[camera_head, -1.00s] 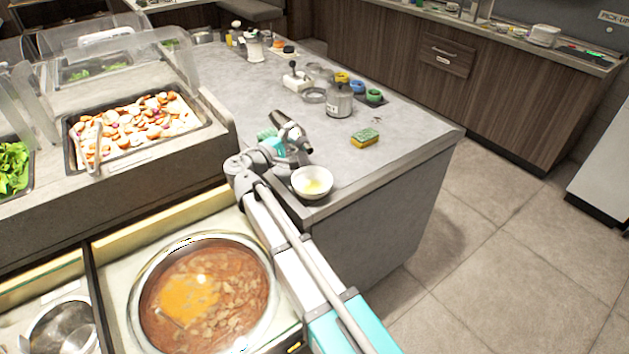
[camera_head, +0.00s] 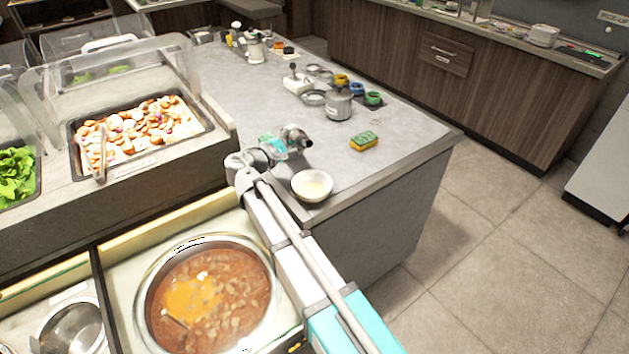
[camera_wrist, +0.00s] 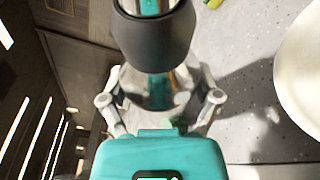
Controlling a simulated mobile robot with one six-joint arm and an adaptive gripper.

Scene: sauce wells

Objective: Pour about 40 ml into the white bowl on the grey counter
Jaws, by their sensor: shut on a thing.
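The white bowl (camera_head: 312,185) sits upright on the grey counter (camera_head: 385,150) near its front corner, with a shallow pale yellow content. Part of it also shows at the right edge of the wrist view (camera_wrist: 302,75). My gripper (camera_head: 291,143) is just behind and left of the bowl, above the counter. In the wrist view my gripper (camera_wrist: 160,90) is shut on a vessel (camera_wrist: 155,40) with a dark grey upper part and a shiny body. The vessel is beside the bowl, apart from it in that view. Its opening and contents are hidden, and I see no stream.
A green and yellow sponge (camera_head: 364,141) lies right of my gripper. A metal canister (camera_head: 339,104) and small coloured-rim pots (camera_head: 373,98) stand farther back. A soup pot (camera_head: 207,300) and a food tray (camera_head: 140,135) under a clear guard are at left.

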